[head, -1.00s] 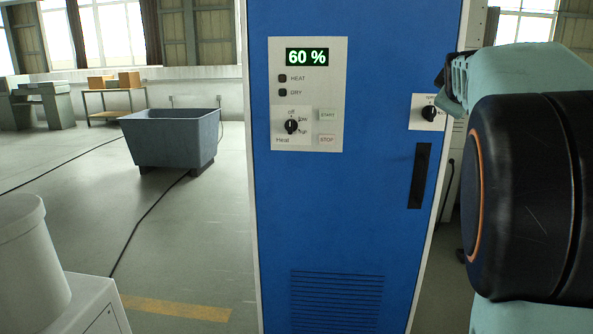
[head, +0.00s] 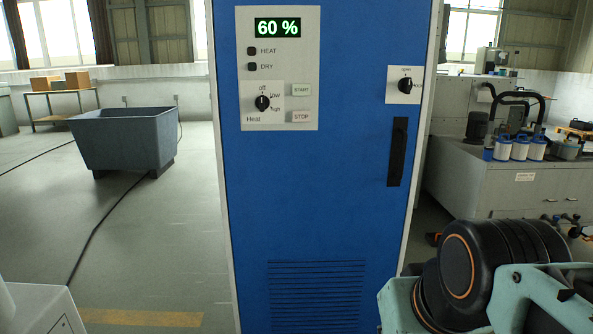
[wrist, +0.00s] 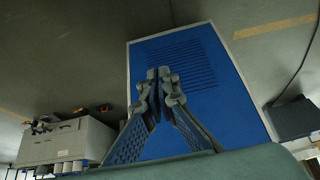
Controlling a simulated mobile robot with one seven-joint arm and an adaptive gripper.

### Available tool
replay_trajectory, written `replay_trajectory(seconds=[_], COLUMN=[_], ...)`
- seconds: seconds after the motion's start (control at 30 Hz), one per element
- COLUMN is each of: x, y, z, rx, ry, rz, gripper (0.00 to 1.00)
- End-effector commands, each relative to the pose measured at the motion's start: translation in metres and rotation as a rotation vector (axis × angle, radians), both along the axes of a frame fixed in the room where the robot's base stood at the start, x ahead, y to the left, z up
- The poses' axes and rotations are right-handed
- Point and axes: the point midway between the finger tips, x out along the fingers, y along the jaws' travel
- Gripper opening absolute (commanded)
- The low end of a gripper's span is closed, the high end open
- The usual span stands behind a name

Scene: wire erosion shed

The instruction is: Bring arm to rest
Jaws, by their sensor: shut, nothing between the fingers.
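My gripper (wrist: 158,82) shows in the wrist view with its two fingers together, shut and empty. Behind the fingers in that view is the blue cabinet (wrist: 195,55), seen upside down, with its slotted vent. In the head view my arm is folded low at the right, and my gripper itself is not visible there. The blue cabinet (head: 300,190) stands upright in front of me, apart from my arm. Its display (head: 278,27) reads 60 %. The heat knob (head: 262,103) points up to off, and the lock knob (head: 405,86) sits at the upper right.
A grey-blue tub (head: 125,140) stands on the floor at the left. A workbench (head: 510,185) with blue-and-white canisters and hoses stands at the right behind my arm. A cable runs along the floor at the left. The floor between tub and cabinet is clear.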

Motion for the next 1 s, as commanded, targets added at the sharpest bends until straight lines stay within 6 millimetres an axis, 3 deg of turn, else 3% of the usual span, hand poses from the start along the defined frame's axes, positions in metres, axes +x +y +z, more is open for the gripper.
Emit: replay_trajectory(seconds=[0.03, 0.07, 0.1, 0.37, 1.0], x=[-0.019, -0.024, -0.020, -0.019, -0.019], y=[0.001, 0.002, 0.002, 0.002, 0.002], z=[-0.024, -0.025, -0.001, 0.054, 0.213], rx=[-0.012, -0.016, -0.011, -0.010, -0.009], ry=[0.028, 0.038, 0.032, 0.033, 0.032], rz=[-0.034, -0.048, -0.041, -0.037, -0.036], gripper=[0.00, 0.00, 0.00, 0.00, 0.00])
